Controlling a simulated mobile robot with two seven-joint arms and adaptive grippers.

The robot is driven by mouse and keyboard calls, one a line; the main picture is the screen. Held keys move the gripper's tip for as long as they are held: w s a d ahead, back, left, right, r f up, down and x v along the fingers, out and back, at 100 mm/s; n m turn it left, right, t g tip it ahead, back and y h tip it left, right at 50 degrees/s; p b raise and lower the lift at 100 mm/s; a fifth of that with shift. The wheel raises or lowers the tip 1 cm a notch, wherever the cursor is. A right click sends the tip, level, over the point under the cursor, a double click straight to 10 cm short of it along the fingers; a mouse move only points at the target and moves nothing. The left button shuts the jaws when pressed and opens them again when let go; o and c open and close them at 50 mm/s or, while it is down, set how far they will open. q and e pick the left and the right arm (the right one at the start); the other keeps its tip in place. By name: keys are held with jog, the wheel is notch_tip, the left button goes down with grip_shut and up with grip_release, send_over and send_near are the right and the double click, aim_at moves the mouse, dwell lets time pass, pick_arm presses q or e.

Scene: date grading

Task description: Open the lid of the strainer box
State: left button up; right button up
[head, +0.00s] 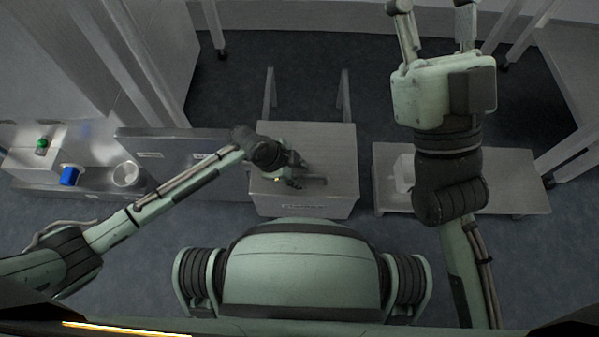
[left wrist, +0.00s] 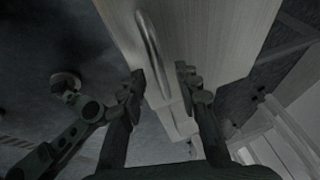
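The strainer box (head: 335,145) is a pale grey box with a wide flat top and a label on its near side, at the middle of the head view. Its lid looks closed. In the left wrist view a pale box surface (left wrist: 215,35) with a curved metal handle (left wrist: 150,45) fills the top. My left gripper (head: 290,180) is over the near part of the box top. Its fingers (left wrist: 160,82) are apart, with the handle's lower end and a box edge showing between or behind them; contact cannot be told. My right gripper (head: 437,25) is open and empty at the upper right, away from the box.
A grey bench (head: 510,185) with a small white block (head: 404,172) stands right of the box. At the left are a dark grey panel or unit (head: 180,150), a blue item (head: 69,176), a green knob (head: 42,146) and a white round cup (head: 126,174). Floor shows behind the box.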

pick_arm(q)
jog(key=shift+c, duration=0.2)
grip_shut()
